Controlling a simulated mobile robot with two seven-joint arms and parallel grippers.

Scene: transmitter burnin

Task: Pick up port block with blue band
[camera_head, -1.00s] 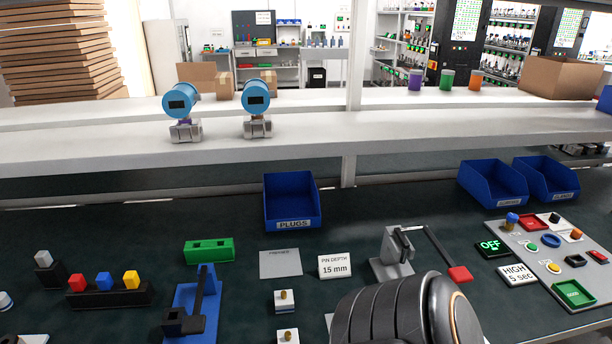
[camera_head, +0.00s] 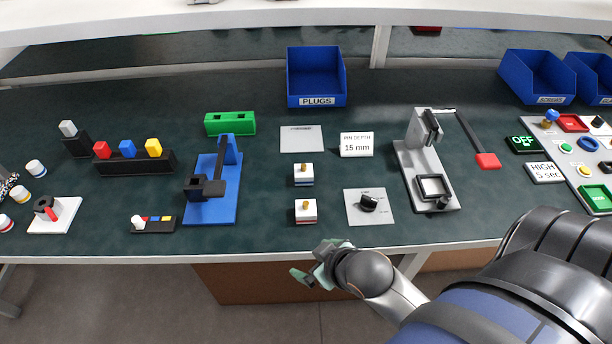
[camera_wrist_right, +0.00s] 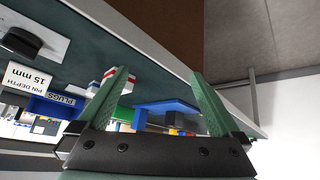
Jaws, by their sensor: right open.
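Two small white port blocks with brass fittings on top stand on the bench in the head view. The farther one (camera_head: 303,175) has a dark bluish band, and the nearer one (camera_head: 306,211) has a red band. My right gripper (camera_head: 312,276) is open and empty, in front of the bench edge, short of both blocks. In the right wrist view its green fingers (camera_wrist_right: 163,100) are spread apart. The red-banded block (camera_wrist_right: 108,74) shows there just beyond the left finger; a bluish-banded block (camera_wrist_right: 92,88) is partly visible beside it. My left gripper is out of view.
A grey plate with a black knob (camera_head: 368,204) lies right of the blocks, and a blue fixture (camera_head: 226,205) stands left. Behind are a grey card (camera_head: 301,139), a "PIN DEPTH 15 mm" sign (camera_head: 357,145) and the blue PLUGS bin (camera_head: 316,78). A grey lever press (camera_head: 411,172) stands further right.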

